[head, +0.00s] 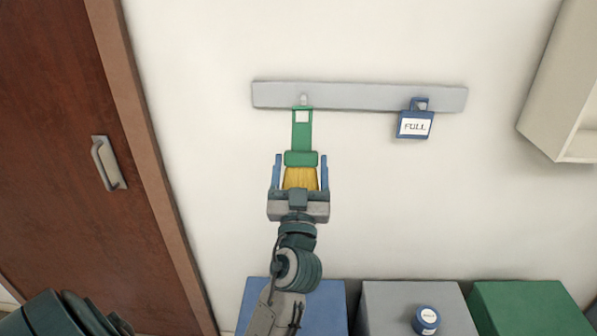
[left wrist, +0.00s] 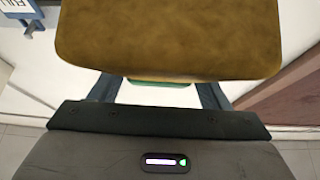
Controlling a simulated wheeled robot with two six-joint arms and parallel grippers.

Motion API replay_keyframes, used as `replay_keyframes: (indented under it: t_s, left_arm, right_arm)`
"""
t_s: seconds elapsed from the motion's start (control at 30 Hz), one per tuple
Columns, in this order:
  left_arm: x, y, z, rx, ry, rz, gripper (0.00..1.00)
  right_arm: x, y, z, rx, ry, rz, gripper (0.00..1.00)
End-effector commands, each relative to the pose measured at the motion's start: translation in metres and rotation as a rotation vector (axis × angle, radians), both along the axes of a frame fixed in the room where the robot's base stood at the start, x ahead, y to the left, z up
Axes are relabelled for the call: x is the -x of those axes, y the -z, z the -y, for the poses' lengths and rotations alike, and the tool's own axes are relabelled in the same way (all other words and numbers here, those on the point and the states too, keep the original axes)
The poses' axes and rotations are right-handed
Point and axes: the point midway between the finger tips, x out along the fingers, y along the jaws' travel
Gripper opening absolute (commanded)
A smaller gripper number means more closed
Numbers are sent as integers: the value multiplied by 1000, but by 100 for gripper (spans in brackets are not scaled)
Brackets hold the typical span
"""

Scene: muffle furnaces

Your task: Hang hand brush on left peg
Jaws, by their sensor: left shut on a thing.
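The hand brush (head: 301,130) has a green handle with a square opening at its top end and yellow bristles below. It is upright in front of the wall. My left gripper (head: 300,172) is shut on the brush, with a blue finger on each side of its lower part. The left peg (head: 304,99) shows on the grey rail (head: 360,97) just above the handle's opening; I cannot tell whether the peg is in it. In the left wrist view the bristles (left wrist: 168,38) fill the top middle and hide most of the brush. My right gripper is not in view.
A blue "FULL" tag (head: 415,123) hangs on the rail's right peg. Blue (head: 325,305), grey (head: 385,305) and green (head: 530,307) boxes stand below, with a round blue container (head: 426,319) on the grey one. A brown door (head: 60,150) is at left, a pale cabinet (head: 562,90) at right.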

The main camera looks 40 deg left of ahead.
Motion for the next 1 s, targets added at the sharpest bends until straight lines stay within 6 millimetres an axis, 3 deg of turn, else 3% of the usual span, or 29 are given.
replay_keyframes:
  t_s: [1.0]
  left_arm:
    - [-44, 1, -27, -1, -2, -2, 45]
  right_arm:
    - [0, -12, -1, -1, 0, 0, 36]
